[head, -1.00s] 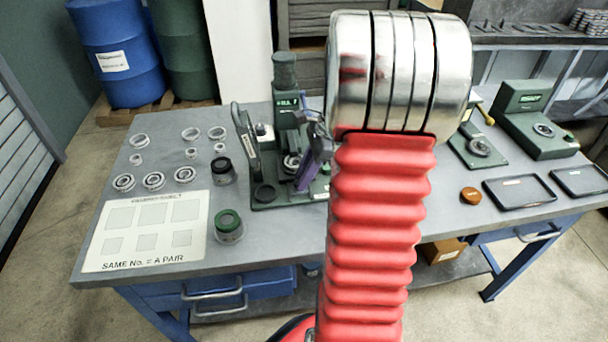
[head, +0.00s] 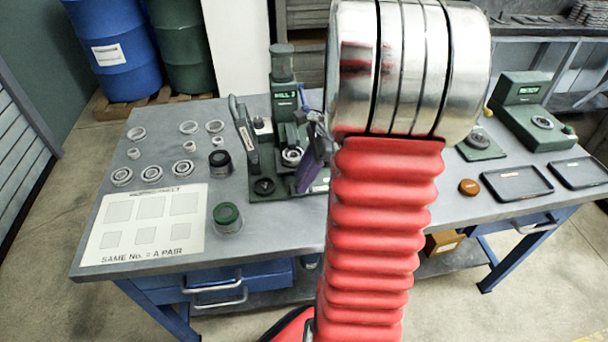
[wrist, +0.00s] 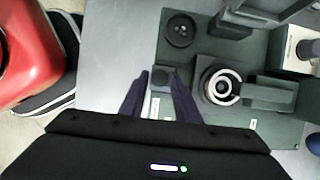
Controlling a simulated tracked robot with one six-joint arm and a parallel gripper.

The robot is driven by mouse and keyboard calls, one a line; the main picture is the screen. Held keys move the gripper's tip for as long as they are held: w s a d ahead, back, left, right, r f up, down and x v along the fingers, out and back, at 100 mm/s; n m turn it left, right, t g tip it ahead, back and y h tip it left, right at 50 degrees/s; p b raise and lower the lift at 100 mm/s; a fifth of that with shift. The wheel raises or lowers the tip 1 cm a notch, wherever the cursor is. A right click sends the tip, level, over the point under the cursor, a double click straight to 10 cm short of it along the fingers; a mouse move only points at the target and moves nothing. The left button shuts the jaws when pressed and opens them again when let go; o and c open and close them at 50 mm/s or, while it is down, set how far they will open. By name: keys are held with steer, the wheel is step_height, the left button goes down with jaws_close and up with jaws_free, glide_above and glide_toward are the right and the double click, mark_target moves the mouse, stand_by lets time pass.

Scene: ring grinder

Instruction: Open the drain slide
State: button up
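The ring grinder (head: 283,95) stands on the bench, a dark green machine with a column and a flat base. My gripper (head: 318,145) is low at the right side of its base, partly hidden behind my red arm. In the wrist view, the two purple fingers of my gripper (wrist: 160,76) stand on either side of a small dark block (wrist: 161,77) at the edge of the base, which looks like the drain slide's knob. A pale labelled strip (wrist: 155,107) shows between the fingers. I cannot tell whether the fingers press on the block. A ring-shaped part (wrist: 222,86) sits on the base nearby.
Several metal rings (head: 152,173), a white pairing card (head: 150,245) and a green-lidded jar (head: 228,218) lie left of the grinder. To the right are a brown puck (head: 468,187), dark trays (head: 516,184) and a green gauge (head: 530,115).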

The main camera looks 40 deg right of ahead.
steer(key=shift+o, duration=1.2)
steer(key=v, duration=1.3)
steer(key=shift+d+r, duration=0.2)
steer(key=shift+r, duration=0.15)
steer(key=shift+n, duration=0.3)
